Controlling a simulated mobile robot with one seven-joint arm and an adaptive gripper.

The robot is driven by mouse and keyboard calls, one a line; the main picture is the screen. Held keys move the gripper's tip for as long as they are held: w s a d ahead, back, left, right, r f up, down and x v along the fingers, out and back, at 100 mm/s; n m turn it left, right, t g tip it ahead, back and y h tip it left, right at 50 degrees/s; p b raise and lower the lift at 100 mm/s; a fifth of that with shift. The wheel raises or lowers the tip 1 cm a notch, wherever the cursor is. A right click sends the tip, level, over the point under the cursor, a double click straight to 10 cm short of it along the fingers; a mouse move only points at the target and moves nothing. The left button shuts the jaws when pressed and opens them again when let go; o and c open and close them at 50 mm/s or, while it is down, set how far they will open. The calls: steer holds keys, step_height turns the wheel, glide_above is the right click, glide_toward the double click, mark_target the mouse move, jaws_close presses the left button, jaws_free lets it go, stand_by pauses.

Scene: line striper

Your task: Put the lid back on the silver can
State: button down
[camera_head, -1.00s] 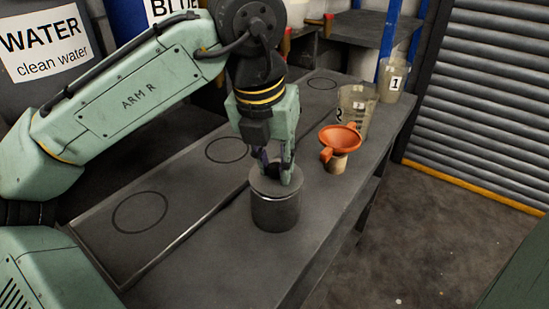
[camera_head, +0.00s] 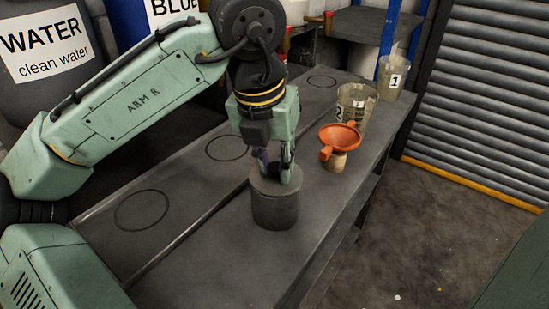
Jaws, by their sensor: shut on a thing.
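The silver can (camera_head: 275,212) stands upright on the grey bench, near the middle of the picture. It looks dark grey in this light. The lid (camera_head: 261,185) appears as a flat disc at the top of the can, level with its rim; I cannot tell whether it is fully seated. My gripper (camera_head: 274,172) points straight down over the can, with its fingers shut at the middle of the lid. The part between the fingertips is mostly hidden by the fingers.
An orange funnel (camera_head: 340,138) sits on a small tan holder to the right. Behind it stand a measuring jug (camera_head: 357,108) and another jug marked 1 (camera_head: 393,80). Dark rings (camera_head: 142,210) mark the bench (camera_head: 215,275) at left. The bench front is clear.

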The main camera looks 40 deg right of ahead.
stand_by(0.3)
steer(key=c, duration=1.3)
jaws_free()
steer(key=shift+o, duration=0.5)
steer(key=o, duration=0.4)
steer(key=p+v, duration=0.2)
steer(key=p, duration=0.1)
steer(key=shift+d+r, duration=0.2)
steer(key=shift+r, duration=0.2)
steer(key=shift+d+p+v, duration=0.15)
steer(key=shift+d+v, duration=0.05)
steer(key=shift+v, duration=0.85)
steer(key=shift+d+p+v, duration=0.15)
steer(key=shift+d+v, duration=0.1)
steer(key=shift+v, duration=0.8)
steer(key=shift+w+r, duration=0.1)
steer(key=shift+w, duration=0.1)
steer(key=shift+c, duration=0.2)
